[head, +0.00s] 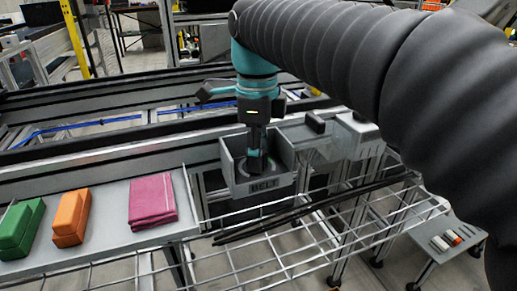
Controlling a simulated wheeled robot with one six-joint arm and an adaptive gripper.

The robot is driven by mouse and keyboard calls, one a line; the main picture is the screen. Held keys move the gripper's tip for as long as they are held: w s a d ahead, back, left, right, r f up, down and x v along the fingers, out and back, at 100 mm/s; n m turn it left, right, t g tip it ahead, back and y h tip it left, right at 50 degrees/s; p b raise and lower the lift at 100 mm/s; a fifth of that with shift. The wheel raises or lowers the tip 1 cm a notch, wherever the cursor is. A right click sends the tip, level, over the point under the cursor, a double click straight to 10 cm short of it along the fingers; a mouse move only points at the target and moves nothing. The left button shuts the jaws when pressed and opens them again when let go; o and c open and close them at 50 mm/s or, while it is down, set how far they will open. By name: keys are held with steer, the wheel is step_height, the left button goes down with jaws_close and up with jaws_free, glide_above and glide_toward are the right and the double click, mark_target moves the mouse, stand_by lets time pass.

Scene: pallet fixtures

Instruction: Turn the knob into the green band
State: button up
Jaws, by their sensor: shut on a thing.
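A grey open-topped box labelled BELT (264,184) stands at the middle of the view. My gripper (256,160) points down into it, shut on the knob. The knob itself is mostly hidden behind the fingers. Part of a round dial face shows around the fingertips on the box floor. I cannot make out the green band or where the knob's pointer stands at this size.
A grey shelf (110,238) at left holds a green block (20,230), an orange block (71,217) and a folded magenta cloth (152,200). A wire rack (290,255) runs along the front. Grey housings (353,132) stand right of the box. Conveyor rails lie behind.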

steer(key=shift+d, duration=0.1)
stand_by(0.3)
steer(key=o, duration=1.1)
steer(key=shift+o, duration=0.2)
steer(key=shift+r, duration=4)
